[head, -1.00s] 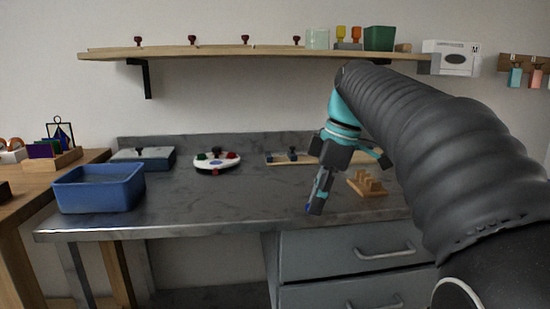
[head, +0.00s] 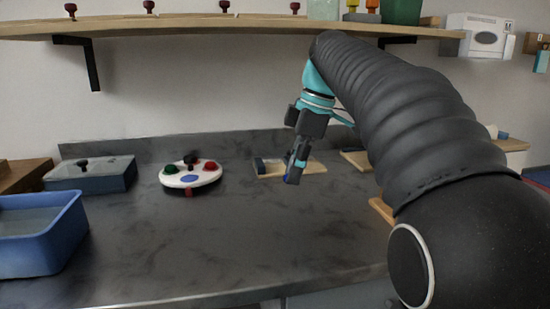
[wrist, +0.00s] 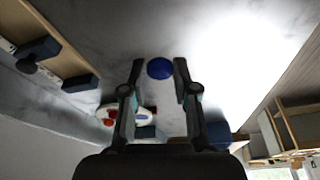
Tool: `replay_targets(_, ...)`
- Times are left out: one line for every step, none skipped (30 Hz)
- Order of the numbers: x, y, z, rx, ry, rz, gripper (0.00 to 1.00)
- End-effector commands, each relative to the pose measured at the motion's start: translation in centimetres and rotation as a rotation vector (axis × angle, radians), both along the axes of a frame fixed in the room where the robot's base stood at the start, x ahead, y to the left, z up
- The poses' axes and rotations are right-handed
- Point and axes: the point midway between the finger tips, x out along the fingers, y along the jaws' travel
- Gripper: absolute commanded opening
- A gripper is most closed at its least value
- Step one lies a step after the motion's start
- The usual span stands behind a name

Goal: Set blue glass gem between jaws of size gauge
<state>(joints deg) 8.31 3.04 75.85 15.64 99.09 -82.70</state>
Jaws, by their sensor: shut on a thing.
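My gripper (head: 292,179) is shut on the blue glass gem (wrist: 160,68), a round dark blue piece between its fingertips in the wrist view. In the head view only a sliver of blue shows at the fingertips. The size gauge (head: 310,167) is a pale wooden board with dark blue jaw blocks, lying toward the back of the counter. My gripper is in front of it in the head view and hides part of it. In the wrist view the gauge (wrist: 62,50) is at the upper left, apart from the gem, with two dark blocks and a black knob.
A white round tray (head: 207,181) with green, red and blue pieces is left of the gauge. A blue basin (head: 40,250) stands at the front left, a grey lidded box (head: 92,175) behind it. The middle of the counter (head: 200,245) is clear. A wooden shelf (head: 190,30) hangs above.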

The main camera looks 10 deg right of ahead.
Motion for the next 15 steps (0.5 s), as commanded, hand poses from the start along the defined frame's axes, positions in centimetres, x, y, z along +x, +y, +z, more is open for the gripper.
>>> replay_targets(1.2,0.0,0.0,0.001,0.003,0.001,0.09)
replay_targets(1.9,0.0,0.1,0.000,0.002,0.001,0.09)
replay_targets(2.8,0.0,0.1,0.000,0.002,0.001,0.09)
replay_targets(3.4,0.0,0.0,0.001,0.003,0.000,0.09)
replay_targets(4.0,0.0,0.1,0.000,0.002,0.000,0.09)
replay_targets(4.9,-0.1,0.1,0.001,0.003,0.000,0.09)
replay_targets(5.5,-0.1,0.1,0.000,0.002,0.000,0.09)
replay_targets(6.1,-0.1,0.0,0.001,0.003,-0.001,0.09)
replay_targets(6.9,-0.1,0.1,0.001,0.002,-0.001,0.09)
replay_targets(7.5,-0.1,0.1,0.001,0.002,-0.001,0.09)
replay_targets(8.1,-0.1,0.1,0.001,0.003,-0.002,0.09)
replay_targets(8.9,-0.1,0.1,0.000,0.002,-0.003,0.09)
replay_targets(9.5,-0.2,0.1,0.001,0.003,-0.002,0.09)
replay_targets(10.0,-0.2,0.1,0.000,0.002,-0.004,0.09)
replay_targets(10.8,-0.2,0.1,0.000,0.002,-0.004,0.09)
